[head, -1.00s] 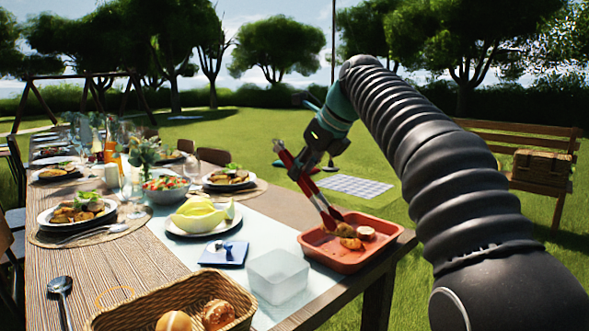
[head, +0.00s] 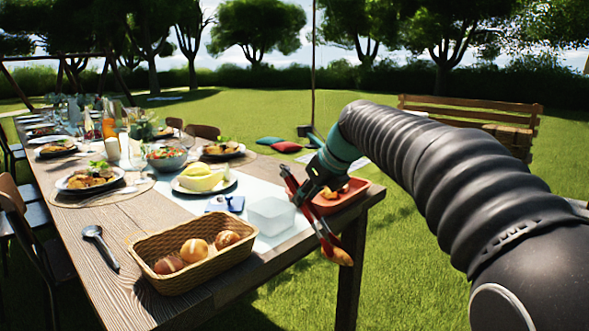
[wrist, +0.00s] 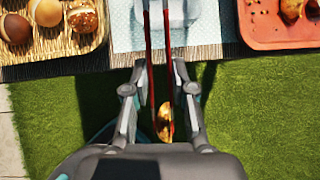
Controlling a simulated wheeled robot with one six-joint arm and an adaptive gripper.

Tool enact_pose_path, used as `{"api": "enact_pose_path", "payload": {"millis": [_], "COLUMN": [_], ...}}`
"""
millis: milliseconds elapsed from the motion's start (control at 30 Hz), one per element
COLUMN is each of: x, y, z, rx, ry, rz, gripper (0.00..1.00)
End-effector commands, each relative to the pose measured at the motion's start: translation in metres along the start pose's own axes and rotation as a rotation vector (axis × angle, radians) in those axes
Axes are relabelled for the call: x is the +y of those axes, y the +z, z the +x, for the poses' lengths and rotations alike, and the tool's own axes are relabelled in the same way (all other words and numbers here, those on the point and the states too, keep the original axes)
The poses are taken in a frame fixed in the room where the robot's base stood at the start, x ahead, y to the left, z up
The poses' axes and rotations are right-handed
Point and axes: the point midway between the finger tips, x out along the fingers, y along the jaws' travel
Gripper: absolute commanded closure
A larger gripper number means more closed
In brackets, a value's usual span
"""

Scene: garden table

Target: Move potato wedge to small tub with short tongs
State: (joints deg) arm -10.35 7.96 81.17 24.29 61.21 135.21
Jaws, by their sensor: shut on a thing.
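My gripper (head: 310,188) is shut on the red short tongs (head: 324,232), off the table's front edge over the grass. A golden-brown potato wedge (head: 342,257) is at the dark lower tips of the tongs. In the wrist view the wedge (wrist: 164,122) lies between the two red tong arms (wrist: 151,60), seen between my gripper's fingers (wrist: 160,92). The small tub (head: 268,216), pale and translucent, stands on the table just left of the tongs. The tub (wrist: 178,14) is partly cut off at the top of the wrist view. Its inside is unclear.
An orange-red tray (head: 350,200) with food pieces stands right of the tub, partly behind my gripper. A bread basket (head: 190,272) stands to the left at the front. A blue-and-white item (head: 225,204) and a plate of yellow food (head: 202,180) are behind the tub.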

Motion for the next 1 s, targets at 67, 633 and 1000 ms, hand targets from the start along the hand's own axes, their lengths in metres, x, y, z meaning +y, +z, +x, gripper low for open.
{"api": "enact_pose_path", "payload": {"millis": [67,633,1000], "x": [-0.009,-0.074,-0.098], "y": [-0.026,-0.229,-0.31], "z": [0.014,0.131,0.168], "rx": [0.005,-0.008,0.019], "ry": [-0.02,-0.202,-0.3], "rz": [0.032,0.285,0.384], "gripper": [1.0,1.0,1.0]}}
